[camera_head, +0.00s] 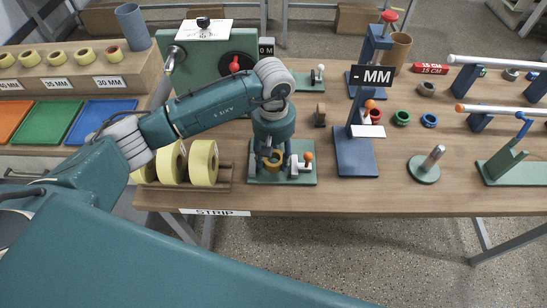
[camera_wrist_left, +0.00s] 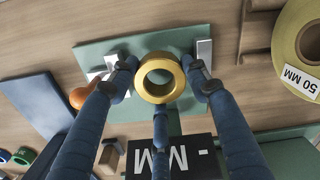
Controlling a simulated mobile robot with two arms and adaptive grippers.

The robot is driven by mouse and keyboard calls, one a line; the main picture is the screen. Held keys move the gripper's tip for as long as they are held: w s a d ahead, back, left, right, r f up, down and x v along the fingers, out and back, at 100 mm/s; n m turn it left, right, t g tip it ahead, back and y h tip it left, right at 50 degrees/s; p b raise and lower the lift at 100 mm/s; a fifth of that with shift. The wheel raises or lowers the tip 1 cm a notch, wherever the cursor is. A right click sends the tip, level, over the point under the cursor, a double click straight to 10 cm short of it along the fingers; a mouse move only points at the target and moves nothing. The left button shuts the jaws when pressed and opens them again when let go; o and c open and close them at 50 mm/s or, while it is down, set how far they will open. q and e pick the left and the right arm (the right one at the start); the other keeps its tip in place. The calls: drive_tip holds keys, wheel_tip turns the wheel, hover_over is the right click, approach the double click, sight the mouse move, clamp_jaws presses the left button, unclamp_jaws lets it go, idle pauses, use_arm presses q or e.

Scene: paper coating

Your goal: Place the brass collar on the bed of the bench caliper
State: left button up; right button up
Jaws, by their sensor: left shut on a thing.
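The brass collar (camera_wrist_left: 160,58) is a gold ring gripped between the fingers of my left gripper (camera_wrist_left: 162,88), which is shut on it. The collar also shows in the head view (camera_head: 274,165), partly hidden by the fingers. My left gripper (camera_head: 270,160) points down over the bench caliper, whose green base (camera_head: 285,180) has pale metal jaws and an orange knob (camera_head: 308,156). In the left wrist view the collar lies over the caliper's green plate (camera_wrist_left: 95,50), between the pale jaws. Whether it touches the bed I cannot tell. My right gripper is not in view.
A rack with yellow rolls (camera_head: 203,163) stands close left of the caliper. A blue stand with an MM sign (camera_head: 372,75) stands at its right. A green round base with a metal post (camera_head: 423,170) is farther right. The table's front edge is near.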

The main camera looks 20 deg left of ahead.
use_arm(q)
wheel_tip(320, 180, down, 2)
drive_tip(key=shift+f, duration=0.15)
drive_tip(key=o, duration=0.9)
drive_tip(key=shift+o, duration=0.2)
